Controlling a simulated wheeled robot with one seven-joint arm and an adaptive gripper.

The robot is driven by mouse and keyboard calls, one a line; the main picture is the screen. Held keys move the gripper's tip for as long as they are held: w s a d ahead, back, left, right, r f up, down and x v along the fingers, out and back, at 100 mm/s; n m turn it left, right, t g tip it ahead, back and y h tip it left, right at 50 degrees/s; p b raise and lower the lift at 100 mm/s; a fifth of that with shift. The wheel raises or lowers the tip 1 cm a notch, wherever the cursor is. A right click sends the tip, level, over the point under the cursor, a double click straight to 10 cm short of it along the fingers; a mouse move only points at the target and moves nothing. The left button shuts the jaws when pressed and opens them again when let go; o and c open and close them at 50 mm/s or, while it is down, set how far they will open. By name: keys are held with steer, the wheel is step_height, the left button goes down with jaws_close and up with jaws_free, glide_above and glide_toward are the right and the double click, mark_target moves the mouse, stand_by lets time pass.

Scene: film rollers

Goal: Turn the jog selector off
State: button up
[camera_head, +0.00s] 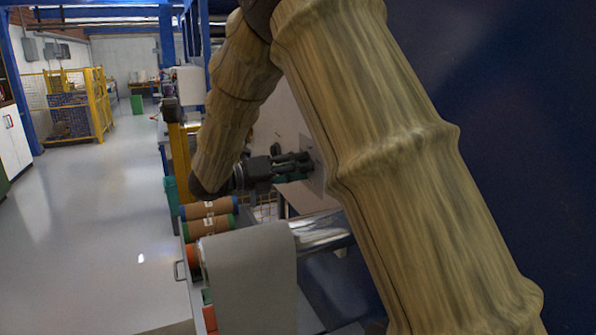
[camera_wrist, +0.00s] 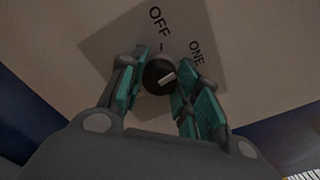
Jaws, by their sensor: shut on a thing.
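The white bar slants up and right, toward ONE rather than OFF. My gripper (camera_wrist: 157,78) is shut on the knob, with one green-padded finger on each side of it. In the head view my gripper (camera_head: 303,164) reaches the light panel (camera_head: 318,182), and the knob is hidden there.
A large grey roll (camera_head: 248,275) and brown film rolls (camera_head: 208,217) lie below my arm. A yellow post (camera_head: 180,160) stands left of it. The floor (camera_head: 90,240) at the left is clear. A yellow cage (camera_head: 100,105) stands far back.

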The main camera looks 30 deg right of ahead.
steer(key=n+b, duration=0.1)
steer(key=n, duration=0.9)
steer(key=shift+n, duration=0.3)
stand_by(0.4)
steer(key=o, duration=1)
steer(key=shift+a, duration=0.1)
steer(key=a, duration=1.2)
steer(key=shift+w, duration=0.4)
steer(key=shift+d, duration=0.1)
